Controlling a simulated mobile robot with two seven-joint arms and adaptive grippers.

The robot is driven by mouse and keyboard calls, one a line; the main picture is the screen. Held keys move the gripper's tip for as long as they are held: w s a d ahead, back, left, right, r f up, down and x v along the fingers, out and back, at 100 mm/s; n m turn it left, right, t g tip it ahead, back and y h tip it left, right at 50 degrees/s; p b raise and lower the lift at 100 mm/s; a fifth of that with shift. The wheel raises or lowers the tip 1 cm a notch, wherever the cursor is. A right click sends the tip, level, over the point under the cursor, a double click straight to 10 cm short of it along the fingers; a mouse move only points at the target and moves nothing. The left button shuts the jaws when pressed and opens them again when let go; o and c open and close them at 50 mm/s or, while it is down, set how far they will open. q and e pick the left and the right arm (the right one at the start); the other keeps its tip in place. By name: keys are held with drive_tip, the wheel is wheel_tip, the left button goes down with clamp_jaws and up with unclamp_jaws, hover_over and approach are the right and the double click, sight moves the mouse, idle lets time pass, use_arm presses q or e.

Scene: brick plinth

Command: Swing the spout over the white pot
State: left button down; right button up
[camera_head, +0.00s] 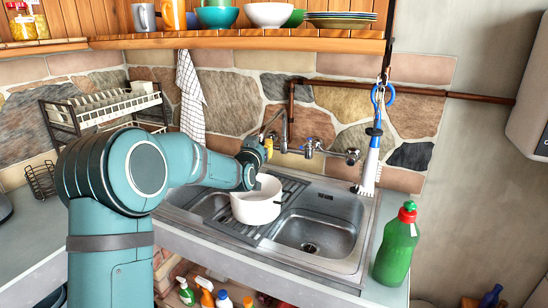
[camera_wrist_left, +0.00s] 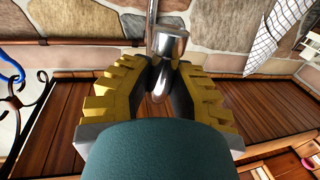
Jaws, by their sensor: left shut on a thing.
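The white pot (camera_head: 255,207) stands upright on the ribbed drainboard of the steel sink, partly hidden behind my arm's wrist. The metal spout (camera_head: 283,132) rises by the stone wall behind the sink, beside the wall taps (camera_head: 318,147). My left gripper (camera_head: 264,146) is at the spout, behind and above the pot. In the left wrist view its yellow fingers (camera_wrist_left: 160,82) are closed around the shiny metal spout (camera_wrist_left: 168,44). The spout's outlet is hard to make out in the head view. My right gripper is not in view.
An empty sink basin (camera_head: 318,232) lies right of the pot. A green bottle (camera_head: 397,248) stands on the counter at the right. A brush (camera_head: 371,160) hangs on the wall above the sink. A wooden shelf (camera_head: 240,41) with dishes spans above; a dish rack (camera_head: 105,108) stands at left.

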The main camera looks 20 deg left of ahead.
use_arm(q)
drive_tip(key=shift+a+b, duration=0.8)
drive_tip(key=shift+a, duration=1.1)
drive_tip(key=shift+f, duration=0.1)
drive_tip(key=c, duration=0.9)
unclamp_jaws()
drive_tip(key=shift+s, duration=0.15)
drive_tip(key=shift+o, duration=0.2)
drive_tip(key=s+d, duration=0.2)
drive_tip(key=s, duration=0.9)
drive_tip(key=shift+s, duration=0.4)
